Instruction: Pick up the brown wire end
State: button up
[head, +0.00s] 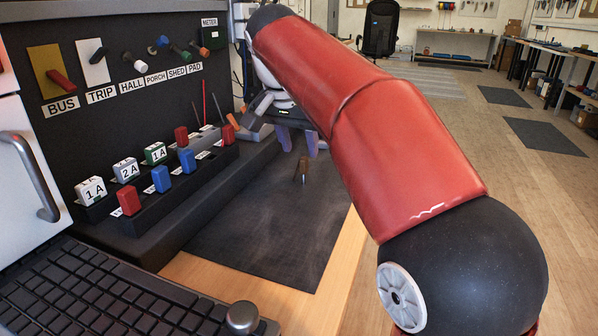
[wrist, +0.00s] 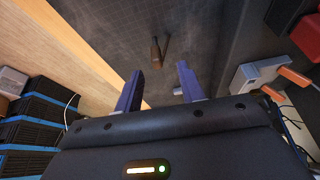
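The brown wire end (head: 302,170) is a short brown piece with a thin pale tip, on or just above the dark mat (head: 265,235). In the wrist view the wire end (wrist: 156,53) shows beyond my fingertips, roughly in line with the gap between them. My gripper (head: 298,149) has two purple fingers, spread apart with nothing between them; they also show in the wrist view (wrist: 158,68). The gripper is behind the wire end in the head view and does not touch it. I cannot tell the exact height of the fingers above the mat.
Left of the mat, a black stepped rack (head: 190,200) holds red and blue blocks and white labelled pieces. A dark panel (head: 120,115) with labelled pegs stands behind it. A keyboard (head: 90,295) lies in front. A grey-and-orange object (wrist: 255,74) is right of my gripper in the wrist view.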

aim_at(303, 158)
jog(key=x, duration=0.2)
jog(key=b+x, duration=0.1)
jog(key=x, duration=0.2)
jog(key=shift+s+d+f, duration=0.1)
jog(key=shift+s, duration=0.1)
grip_shut()
